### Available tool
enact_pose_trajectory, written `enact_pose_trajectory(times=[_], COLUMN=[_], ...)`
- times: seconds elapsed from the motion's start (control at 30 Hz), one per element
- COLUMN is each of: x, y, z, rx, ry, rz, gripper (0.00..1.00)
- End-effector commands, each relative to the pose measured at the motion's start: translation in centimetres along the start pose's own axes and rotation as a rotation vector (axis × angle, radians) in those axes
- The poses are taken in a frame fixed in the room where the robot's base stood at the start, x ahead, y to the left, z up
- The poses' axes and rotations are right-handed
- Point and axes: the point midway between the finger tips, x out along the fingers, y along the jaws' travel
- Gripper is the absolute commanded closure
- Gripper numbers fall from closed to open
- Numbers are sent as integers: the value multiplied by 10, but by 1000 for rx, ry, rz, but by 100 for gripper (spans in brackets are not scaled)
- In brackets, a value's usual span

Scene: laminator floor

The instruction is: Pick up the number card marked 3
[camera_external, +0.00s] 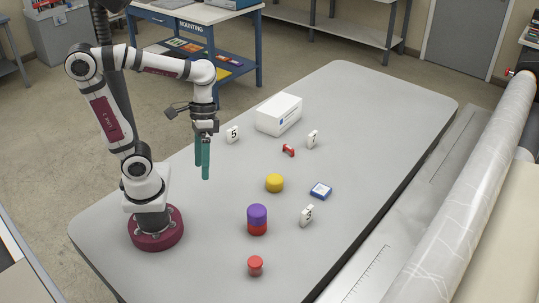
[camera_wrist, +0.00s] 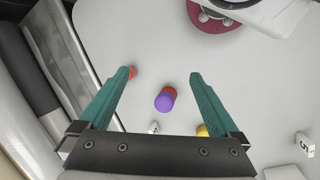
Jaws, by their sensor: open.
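Three white number cards stand on the grey table. The card at the front right (camera_external: 307,216) carries a dark figure that may be a 3, but I cannot read it surely. Another card at the back (camera_external: 312,139) has a figure I cannot make out. The card marked 5 (camera_external: 232,134) is near my arm, and also shows at the right of the wrist view (camera_wrist: 305,144). My gripper (camera_external: 205,174) is open and empty above the table, left of the cards. In the wrist view its teal fingers (camera_wrist: 161,75) are spread wide.
A purple cylinder (camera_external: 257,212) sits on a red one (camera_external: 257,229). A white box (camera_external: 279,114) is at the back. The table's far end is clear.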

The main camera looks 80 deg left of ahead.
Motion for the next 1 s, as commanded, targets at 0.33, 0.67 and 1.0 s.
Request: enact_pose_trajectory(times=[0.33, 0.67, 1.0], x=[-44, 74, 157], y=[-1, -79, -84], z=[-177, -249, -274], rx=[-1383, -1700, -1686], ry=[-233, -354, -345], rz=[894, 1147, 1145], gripper=[3, 3, 3])
